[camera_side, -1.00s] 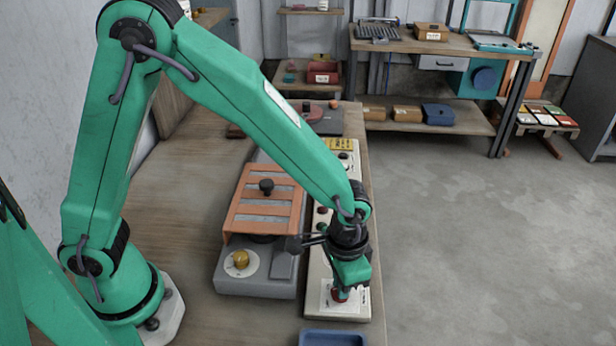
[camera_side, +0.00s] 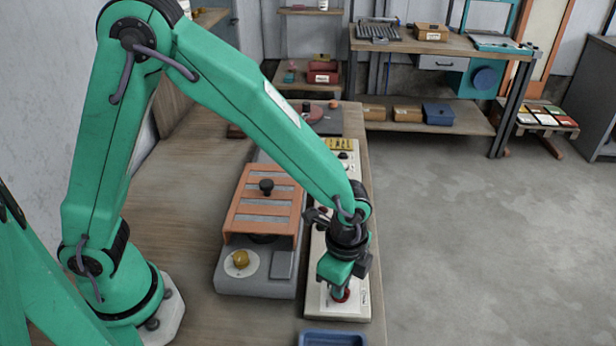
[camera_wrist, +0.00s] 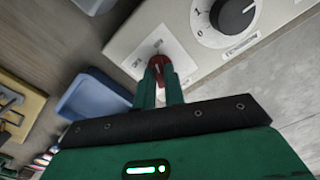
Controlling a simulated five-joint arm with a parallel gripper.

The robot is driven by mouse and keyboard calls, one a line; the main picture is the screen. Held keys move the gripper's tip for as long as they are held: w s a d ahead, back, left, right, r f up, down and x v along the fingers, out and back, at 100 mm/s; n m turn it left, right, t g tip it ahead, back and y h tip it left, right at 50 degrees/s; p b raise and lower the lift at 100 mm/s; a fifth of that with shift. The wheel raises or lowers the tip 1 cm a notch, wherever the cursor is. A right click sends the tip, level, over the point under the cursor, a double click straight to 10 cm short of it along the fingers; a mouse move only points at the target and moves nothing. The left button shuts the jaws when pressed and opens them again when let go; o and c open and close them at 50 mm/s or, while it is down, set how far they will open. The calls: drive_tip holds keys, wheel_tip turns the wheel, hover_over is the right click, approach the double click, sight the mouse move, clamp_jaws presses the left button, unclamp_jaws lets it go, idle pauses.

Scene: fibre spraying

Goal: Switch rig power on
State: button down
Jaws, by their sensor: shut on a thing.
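The cream control panel (camera_side: 318,262) runs along the right edge of the bench. Near its front end is a red rotary switch on a white label plate; it shows in the wrist view (camera_wrist: 158,62). My gripper (camera_side: 340,290) points down onto this switch, and its fingers are shut on the red knob (camera_side: 341,295). In the wrist view my two green fingers (camera_wrist: 162,82) close around the knob from both sides. The label beside the switch is partly hidden and too blurred to read surely.
A black dial (camera_wrist: 232,14) with numbers sits on the same panel. A blue tray (camera_side: 332,338) lies just in front.

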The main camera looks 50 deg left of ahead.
drive_tip(key=shift+m, duration=0.6)
drive_tip(key=shift+r, duration=0.1)
drive_tip(key=c, duration=1.5)
unclamp_jaws()
drive_tip(key=shift+r, duration=3.85)
